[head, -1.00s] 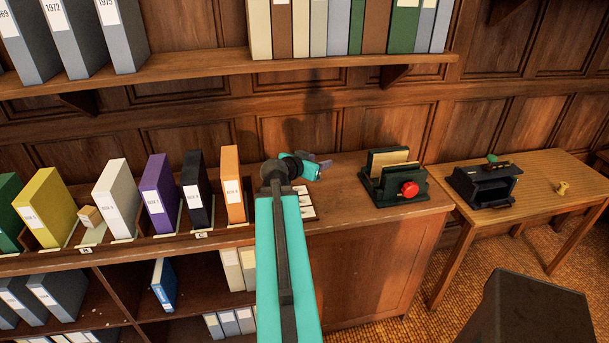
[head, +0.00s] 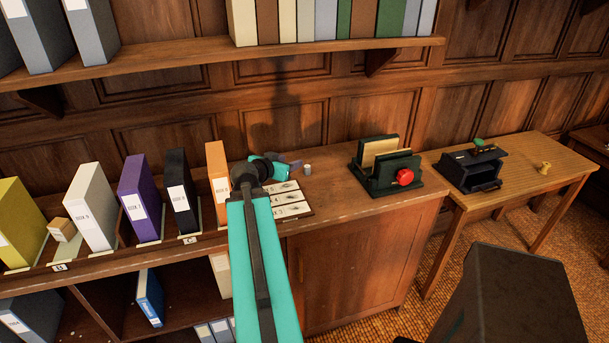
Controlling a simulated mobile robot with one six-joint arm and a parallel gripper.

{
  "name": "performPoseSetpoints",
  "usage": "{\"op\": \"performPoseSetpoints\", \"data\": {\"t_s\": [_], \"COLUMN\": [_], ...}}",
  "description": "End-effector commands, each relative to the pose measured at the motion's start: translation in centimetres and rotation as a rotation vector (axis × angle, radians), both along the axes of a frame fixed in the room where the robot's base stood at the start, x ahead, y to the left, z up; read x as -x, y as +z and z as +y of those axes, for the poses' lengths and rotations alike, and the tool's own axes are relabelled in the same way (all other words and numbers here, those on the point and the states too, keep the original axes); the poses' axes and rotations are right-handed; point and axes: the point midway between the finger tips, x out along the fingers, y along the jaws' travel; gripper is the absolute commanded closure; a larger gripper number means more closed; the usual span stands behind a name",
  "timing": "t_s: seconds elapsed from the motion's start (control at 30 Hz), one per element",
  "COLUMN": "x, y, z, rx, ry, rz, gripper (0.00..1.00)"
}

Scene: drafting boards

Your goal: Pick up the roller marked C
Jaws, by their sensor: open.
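A small pale cylinder (head: 307,169) stands upright on the wooden cabinet top, just right of my gripper. It may be a roller, but I can make out no letter on it. My gripper (head: 296,164) is open and empty, seen from behind above the cabinet top, close to the cylinder's left side. My own wrist and arm hide part of the gripper, and I cannot tell its exact height. A small card marked C (head: 190,240) is on the ledge below the black binder.
A card sheet (head: 292,208) lies right of my wrist. A green device with a red knob (head: 405,177) stands farther right on the cabinet. Binders (head: 140,200) line the left; a shelf (head: 200,65) runs above.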

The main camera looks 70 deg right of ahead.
Motion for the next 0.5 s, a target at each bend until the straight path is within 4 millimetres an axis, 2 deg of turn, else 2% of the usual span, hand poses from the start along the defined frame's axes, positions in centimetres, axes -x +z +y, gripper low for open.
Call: {"op": "performPoseSetpoints", "data": {"t_s": [0.03, 0.23, 0.5], "x": [0.0, 0.0, -0.1], "y": [-1.0, -3.5, -4.7], "z": [0.0, 0.0, 0.0], "rx": [0.000, 0.000, 0.000], "ry": [0.000, 0.000, 0.001], "rz": [0.000, 0.000, 0.000], "gripper": [0.57, 0.57, 0.57]}}
